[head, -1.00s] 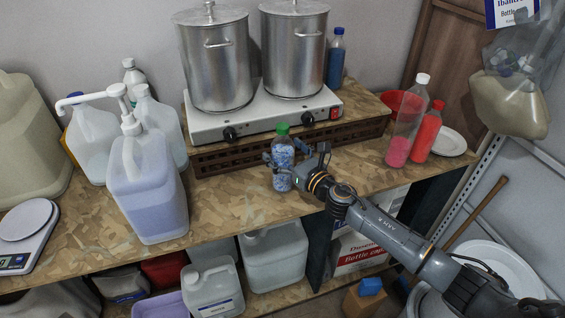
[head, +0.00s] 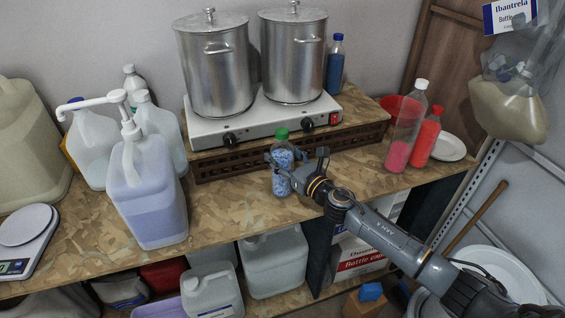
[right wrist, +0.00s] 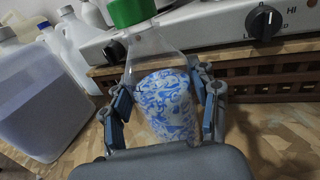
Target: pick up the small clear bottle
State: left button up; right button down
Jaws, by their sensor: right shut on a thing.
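The small clear bottle (head: 283,174) has a green cap and blue-and-white contents. It stands upright on the wood-chip board worktop, in front of the slatted wooden riser. My right gripper (head: 297,163) reaches it from the right and is shut on its body. In the right wrist view the bottle (right wrist: 165,98) sits between the two finger pads, with its green cap above them. The lower part of the bottle is hidden there by the gripper's body. My left gripper is not in view.
A two-burner hotplate (head: 262,122) with steel pots stands behind on the riser (head: 235,160). A pump jug (head: 148,195) stands to the left. A clear bottle with pink contents (head: 405,138) and a red bottle (head: 424,140) stand right. The front worktop between jug and bottle is bare.

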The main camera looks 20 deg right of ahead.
aim_at(287, 148)
jog(key=shift+r, duration=0.5)
notch_tip(287, 148, up, 2)
jog(key=shift+w+r+p, duration=0.1)
jog(key=shift+r+p, duration=0.15)
jog(key=shift+p, duration=0.1)
jog(key=s+a+r, duration=0.4)
jog(key=s+r, duration=0.5)
jog(key=s, duration=0.4)
jog(key=shift+s+r, duration=0.3)
jog(key=shift+a, duration=0.1)
